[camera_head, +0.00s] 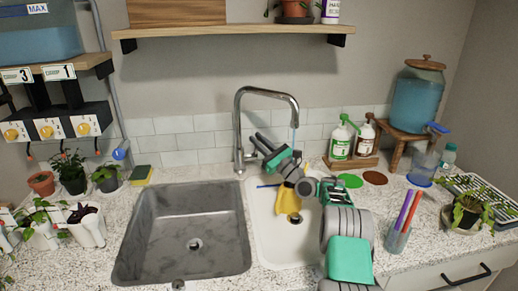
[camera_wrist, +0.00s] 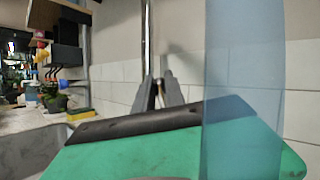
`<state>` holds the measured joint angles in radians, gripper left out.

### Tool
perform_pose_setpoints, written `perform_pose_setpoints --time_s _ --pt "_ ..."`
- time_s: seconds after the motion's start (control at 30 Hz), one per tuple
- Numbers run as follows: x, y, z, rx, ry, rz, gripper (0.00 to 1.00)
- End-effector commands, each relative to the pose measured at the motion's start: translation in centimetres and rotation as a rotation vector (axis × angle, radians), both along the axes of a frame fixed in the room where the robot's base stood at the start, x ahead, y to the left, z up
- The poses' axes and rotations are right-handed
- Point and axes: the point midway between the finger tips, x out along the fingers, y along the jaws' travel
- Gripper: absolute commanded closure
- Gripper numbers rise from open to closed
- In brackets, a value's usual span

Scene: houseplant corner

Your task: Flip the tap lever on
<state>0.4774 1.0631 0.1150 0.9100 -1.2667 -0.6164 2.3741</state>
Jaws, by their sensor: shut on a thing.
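The chrome tap (camera_head: 237,118) stands behind the sinks, its spout arching to the right. Its lever is at the tap's lower right side (camera_head: 250,156), small and partly hidden by my gripper. My gripper (camera_head: 257,141) reaches in from the right, its fingers close together beside the tap body. In the wrist view the fingertips (camera_wrist: 161,92) are nearly together in front of the tap's upright pipe (camera_wrist: 148,45); they are shut on the lever, though the contact is hard to see. A pale blue stream (camera_head: 293,141) falls from the spout; it crosses the wrist view as a translucent band (camera_wrist: 243,60).
A grey basin (camera_head: 160,242) lies left and a white basin (camera_head: 264,222) right, with a yellow thing (camera_head: 288,201) in it under my arm. Soap bottles (camera_head: 341,140) stand right, potted plants (camera_head: 73,175) left. A shelf (camera_head: 230,32) hangs above.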

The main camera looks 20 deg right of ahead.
Motion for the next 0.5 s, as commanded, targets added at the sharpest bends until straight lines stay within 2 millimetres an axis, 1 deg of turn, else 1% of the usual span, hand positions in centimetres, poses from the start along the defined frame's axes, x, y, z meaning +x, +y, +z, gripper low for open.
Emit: perform_pose_setpoints --time_s 0.23,0.27,0.5 --pt "-0.04 -0.06 -0.03 0.0 0.003 0.001 1.0" --pt "-0.04 -0.07 -0.03 0.0 0.003 0.001 0.84" --pt "-0.05 -0.2 0.0 0.0 0.002 -0.001 0.65"
